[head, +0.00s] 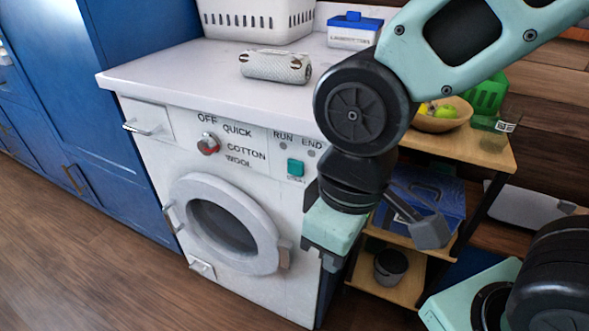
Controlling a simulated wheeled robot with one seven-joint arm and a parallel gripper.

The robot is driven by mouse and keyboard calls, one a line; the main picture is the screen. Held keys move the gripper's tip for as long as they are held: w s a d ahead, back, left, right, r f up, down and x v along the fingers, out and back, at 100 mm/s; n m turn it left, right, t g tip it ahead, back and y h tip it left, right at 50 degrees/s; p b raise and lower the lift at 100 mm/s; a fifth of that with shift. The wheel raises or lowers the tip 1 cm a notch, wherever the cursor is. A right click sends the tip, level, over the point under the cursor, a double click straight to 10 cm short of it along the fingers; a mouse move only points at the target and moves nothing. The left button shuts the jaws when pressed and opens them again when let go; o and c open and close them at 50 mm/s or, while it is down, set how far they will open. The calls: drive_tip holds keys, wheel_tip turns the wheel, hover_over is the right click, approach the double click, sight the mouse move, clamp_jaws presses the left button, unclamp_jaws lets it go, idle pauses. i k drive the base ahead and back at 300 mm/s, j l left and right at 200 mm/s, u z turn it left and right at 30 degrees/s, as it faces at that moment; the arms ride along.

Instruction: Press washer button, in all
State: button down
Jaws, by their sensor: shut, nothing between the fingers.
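The white washer (151,170) stands at the left centre in the head view, with its round door (270,240) shut. A small teal button (295,167) is on the right of its front panel, under the RUN and END lamps. A dial (208,145) with a red mark sits left of it, among the labels OFF, QUICK, COTTON and WOOL. My gripper (326,260) is shut and empty, by the washer's right front edge. It is below and right of the button and apart from it. The arm hides part of the washer's right side.
A knit-patterned roll (275,66), a white basket (258,20) and a blue-lidded box (354,30) stand on the washer top. A wooden shelf (480,150) at the right holds a fruit bowl (440,122), a blue box and a dark pot (390,268). The floor in front is clear.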

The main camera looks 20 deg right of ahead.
sight(296, 167)
drive_tip(key=k+j+z, duration=0.7)
drive_tip(key=j+z, duration=0.15)
